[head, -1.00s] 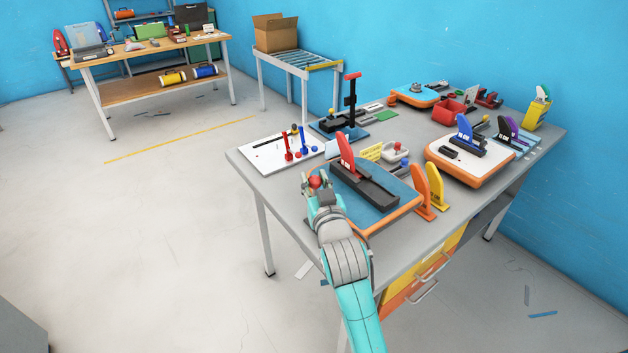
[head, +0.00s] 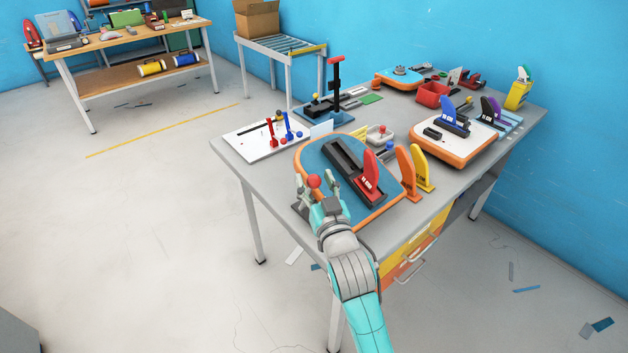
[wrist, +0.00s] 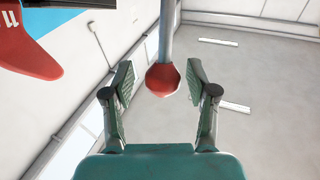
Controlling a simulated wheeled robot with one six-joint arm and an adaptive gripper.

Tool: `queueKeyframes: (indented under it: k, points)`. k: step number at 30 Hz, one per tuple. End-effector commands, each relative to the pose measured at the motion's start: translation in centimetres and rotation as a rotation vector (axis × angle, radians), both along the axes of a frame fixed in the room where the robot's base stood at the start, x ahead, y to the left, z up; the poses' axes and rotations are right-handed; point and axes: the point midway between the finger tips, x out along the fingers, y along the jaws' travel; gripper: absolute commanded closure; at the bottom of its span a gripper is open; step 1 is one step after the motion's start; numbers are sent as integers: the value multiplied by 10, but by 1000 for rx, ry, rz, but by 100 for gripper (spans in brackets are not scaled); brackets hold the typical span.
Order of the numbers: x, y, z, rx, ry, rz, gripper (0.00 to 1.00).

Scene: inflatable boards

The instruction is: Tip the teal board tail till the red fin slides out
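The teal board (head: 318,150) with an orange rim lies at the near corner of the grey table and looks tilted, its far left side higher. A black slotted track (head: 345,160) runs along it. The red fin (head: 370,170) stands in the track's near right end; part of it also shows in the wrist view (wrist: 30,55). My gripper (head: 315,184) is at the board's near left edge, around a red ball knob (head: 314,181). In the wrist view the open fingers stand either side of the knob (wrist: 163,80) on its grey rod, with gaps showing.
An orange fin (head: 406,172) and a yellow fin (head: 422,168) stand close right of the board. A white board with a blue fin (head: 454,118) is farther right. A white panel with red and blue levers (head: 265,138) lies behind left.

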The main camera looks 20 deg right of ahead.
Motion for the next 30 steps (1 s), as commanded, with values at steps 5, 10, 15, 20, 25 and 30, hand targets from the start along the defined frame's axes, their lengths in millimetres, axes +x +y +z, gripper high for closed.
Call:
queueKeyframes:
  k: [5, 10, 15, 20, 25, 30]
  points:
    - [0, 1, 1, 1, -2, 1, 42]
    - [-5, 1, 0, 1, -1, 2, 42]
    - [-26, 3, -3, 2, 0, 2, 42]
    - [-53, 5, -7, 0, 1, 2, 42]
    - [-81, 7, -10, 1, 1, 1, 42]
    - [-103, 9, -13, 0, 0, 1, 42]
